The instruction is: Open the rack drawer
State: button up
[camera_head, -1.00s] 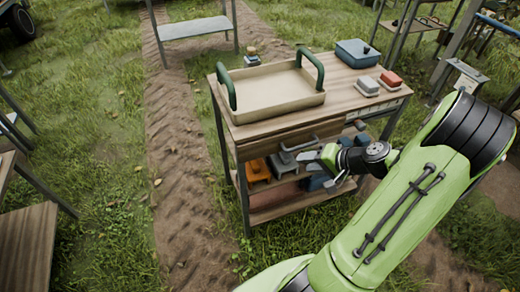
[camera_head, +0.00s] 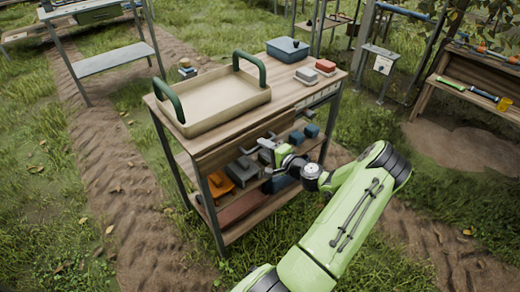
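The rack (camera_head: 215,232) is a wooden workbench with dark metal legs. Its drawer (camera_head: 225,150) has a wooden front just under the top. No gap shows at the drawer, so it looks shut. A dark handle (camera_head: 267,138) shows near the front's right part, partly hidden by my gripper. My gripper (camera_head: 267,157) is in front of the rack, just below the drawer front. Its fingers point left toward the rack and look spread apart, with nothing seen between them. I cannot tell whether a finger touches the handle.
A beige tray (camera_head: 222,118) with green handles, a blue box (camera_head: 288,50) and red and grey blocks stand on the top. An orange item (camera_head: 220,183) and grey and blue items sit on the lower shelves. Grass and dirt in front are free.

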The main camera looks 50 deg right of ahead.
jog(key=shift+x, duration=1.35)
grip_shut()
